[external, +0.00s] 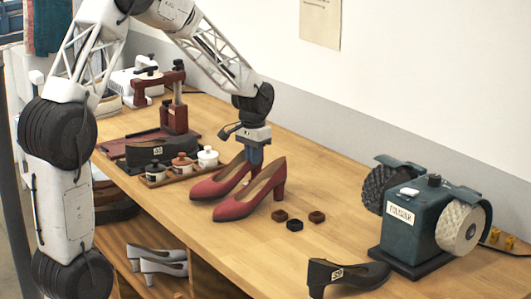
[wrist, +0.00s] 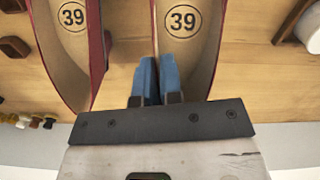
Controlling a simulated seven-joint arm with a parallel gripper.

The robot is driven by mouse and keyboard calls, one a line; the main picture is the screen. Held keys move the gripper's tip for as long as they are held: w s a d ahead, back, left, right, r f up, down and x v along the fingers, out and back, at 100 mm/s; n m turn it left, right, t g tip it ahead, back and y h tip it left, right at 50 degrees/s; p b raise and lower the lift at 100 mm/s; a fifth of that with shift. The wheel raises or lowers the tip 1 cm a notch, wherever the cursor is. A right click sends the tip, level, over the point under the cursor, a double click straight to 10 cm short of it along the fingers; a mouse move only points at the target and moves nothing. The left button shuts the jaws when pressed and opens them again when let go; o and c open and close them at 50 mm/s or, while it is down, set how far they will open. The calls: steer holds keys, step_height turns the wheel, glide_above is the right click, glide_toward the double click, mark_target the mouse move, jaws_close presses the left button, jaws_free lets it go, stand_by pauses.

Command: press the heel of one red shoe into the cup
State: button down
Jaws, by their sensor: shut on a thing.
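Two red high-heeled shoes stand side by side on the bench: the front shoe (external: 240,208) and the rear shoe (external: 213,188). In the wrist view their tan insoles marked 39 show, the front shoe (wrist: 103,40) at left and the rear shoe (wrist: 186,48) at right. My gripper (external: 254,160) points down at the back of the rear shoe. Its blue fingers (wrist: 158,72) are close together, shut on that shoe's rim near the heel end. The rear shoe's heel is hidden. A dark red press (external: 175,112) stands behind; I cannot make out a cup on it.
Small lidded pots, including a white one (external: 207,157), stand on a tray left of the shoes. Several dark pads (external: 294,225) lie at right. A black shoe (external: 345,277) and a green grinder (external: 412,222) stand further right. Bare bench lies in front of the shoes.

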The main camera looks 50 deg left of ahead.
steer(key=shift+f, duration=0.65)
stand_by(1.6)
steer(key=shift+r, duration=0.1)
steer(key=shift+r, duration=1.65)
steer(key=shift+a, duration=0.1)
steer(key=a, duration=1)
steer(key=shift+a, duration=0.4)
stand_by(1.1)
stand_by(0.4)
